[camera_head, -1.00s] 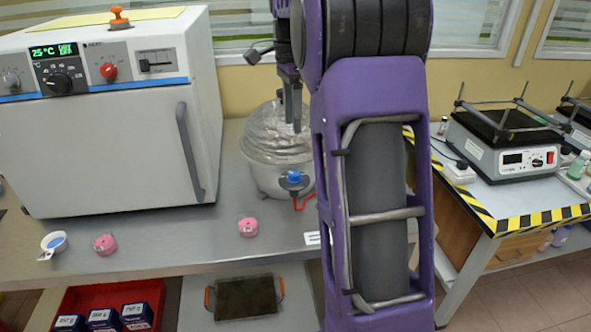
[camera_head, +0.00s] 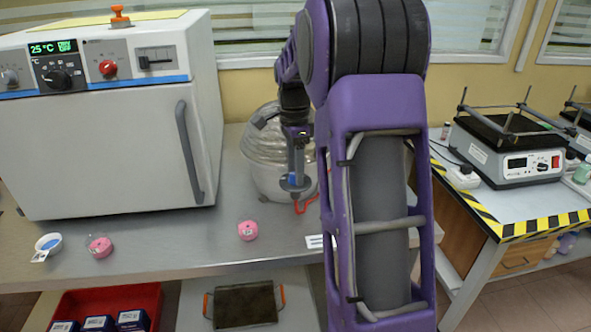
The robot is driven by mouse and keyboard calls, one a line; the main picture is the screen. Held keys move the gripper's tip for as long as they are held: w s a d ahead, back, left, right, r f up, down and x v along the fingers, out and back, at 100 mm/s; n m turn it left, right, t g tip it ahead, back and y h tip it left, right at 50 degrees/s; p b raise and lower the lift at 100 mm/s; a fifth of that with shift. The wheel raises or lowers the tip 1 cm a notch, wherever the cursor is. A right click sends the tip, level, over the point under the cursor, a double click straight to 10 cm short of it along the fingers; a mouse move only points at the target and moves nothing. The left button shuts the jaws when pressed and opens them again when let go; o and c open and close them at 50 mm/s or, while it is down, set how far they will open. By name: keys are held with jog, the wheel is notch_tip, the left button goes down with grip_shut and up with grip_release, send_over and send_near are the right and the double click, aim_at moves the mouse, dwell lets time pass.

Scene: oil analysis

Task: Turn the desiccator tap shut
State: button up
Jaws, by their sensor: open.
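The desiccator (camera_head: 262,175), a clear domed vessel on a pale base, stands on the steel bench right of the oven. Its blue tap (camera_head: 291,180) sits on the front side, with a red piece just below and right. My gripper (camera_head: 297,178) is open and points down at the tap, covering much of it. I cannot tell whether the fingers touch the tap or which way its handle is turned. My purple arm hides the desiccator's right side.
A white oven (camera_head: 110,120) fills the left of the bench. A red crate (camera_head: 105,300) is below.

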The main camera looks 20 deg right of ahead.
jog(key=shift+c, duration=0.3)
grip_shut()
jog(key=shift+r+m+p, duration=0.15)
jog(key=shift+m+p, duration=1.15)
jog(key=shift+m, duration=0.2)
jog(key=m+p, duration=0.2)
jog(key=m, duration=0.1)
jog(key=shift+r+m+p, duration=0.1)
jog(key=shift+m+p, duration=0.2)
jog(key=shift+p, duration=0.05)
jog(key=shift+s+f+m+y+p, duration=0.1)
jog(key=shift+m+y+p, duration=0.05)
jog(key=shift+m+p, duration=0.95)
jog(key=shift+f+m+y+p, duration=0.15)
jog(key=shift+m+p, duration=0.55)
jog(key=shift+m, duration=0.8)
